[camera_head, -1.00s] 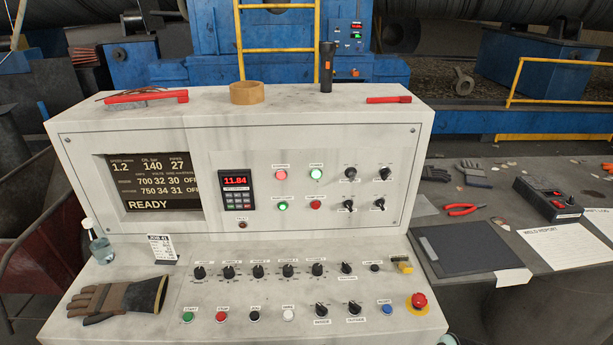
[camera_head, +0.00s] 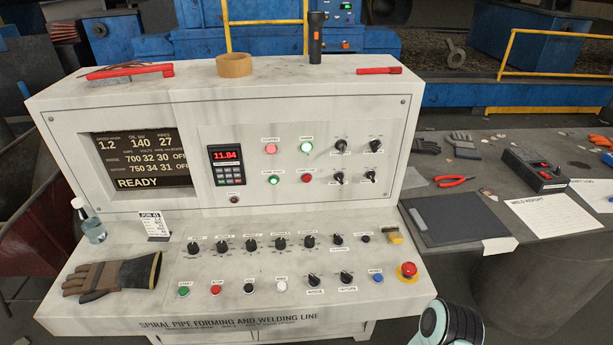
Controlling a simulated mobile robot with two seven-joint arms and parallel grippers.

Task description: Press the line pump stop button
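The control console has an upright panel (camera_head: 395,192) with a red button (camera_head: 306,178) beside a lit green button (camera_head: 273,180). The small labels above this pair look like pump labels but are too blurred to read surely. A second red button (camera_head: 216,289) is in the lower row, next to a green button (camera_head: 184,291). A rounded pale and black part of my arm shows at the bottom right edge, in front of the console's right corner. No fingers show on it. Neither gripper is in view, and nothing touches the buttons.
A red mushroom button (camera_head: 407,270) sits at the console's lower right. A glove (camera_head: 110,276), a bottle (camera_head: 90,225) and a card (camera_head: 155,224) are on the left ledge. A flashlight (camera_head: 316,38) stands on top. A side table at right holds a clipboard (camera_head: 453,220) and pliers (camera_head: 455,181).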

